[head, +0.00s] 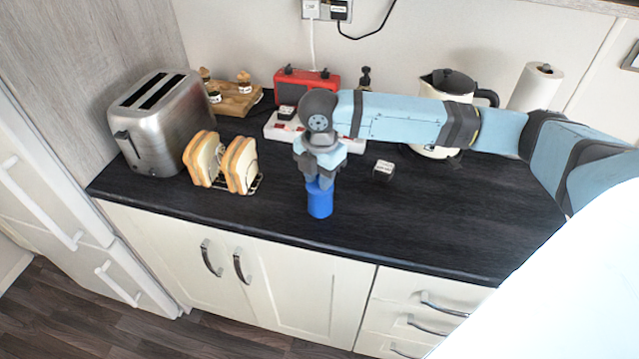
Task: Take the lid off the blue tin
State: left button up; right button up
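The blue tin (320,204) stands upright on the dark worktop, near its front edge. My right gripper (320,182) points straight down over the tin, with its fingertips at the tin's top. The fingers hide most of the top, so I cannot tell the lid from the body, nor whether the fingers are closed on the lid. My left gripper is not in view.
A steel toaster (165,120) and a toast rack (257,184) with bread stand left on the worktop (420,215). A red radio (305,82), a kettle (445,90) and a paper roll (536,88) are behind.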

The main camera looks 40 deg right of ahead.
grip_shut()
